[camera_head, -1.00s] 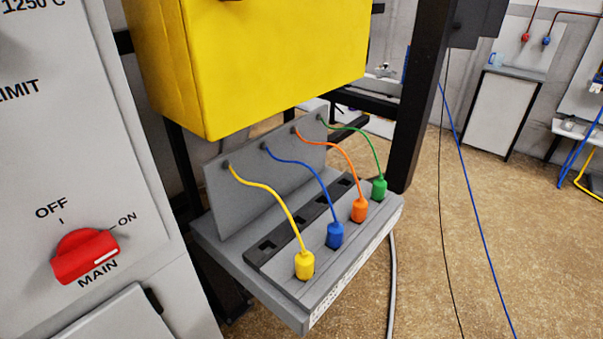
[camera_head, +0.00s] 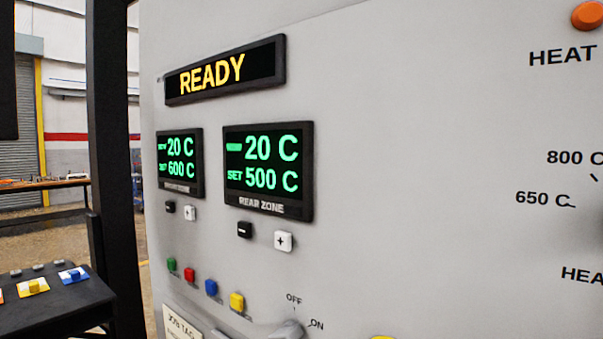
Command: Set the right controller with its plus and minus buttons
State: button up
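The right controller (camera_head: 268,171) is a black display on the grey panel, labelled REAR ZONE. It reads 20 C on top and SET 500 C below. Its black minus button (camera_head: 244,230) and white plus button (camera_head: 283,241) sit just under it. The left controller (camera_head: 180,164) reads 20 C and SET 600 C, with its own black minus button (camera_head: 170,207) and white plus button (camera_head: 190,213). My gripper is not in view.
A READY display (camera_head: 225,69) is above the controllers. Green, red, blue and yellow buttons (camera_head: 211,288) and an OFF/ON switch (camera_head: 288,329) are below. An orange knob or lamp (camera_head: 587,15) is at the upper right.

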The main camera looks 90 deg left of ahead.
aim_at(284, 240)
jog(key=u, duration=2.55)
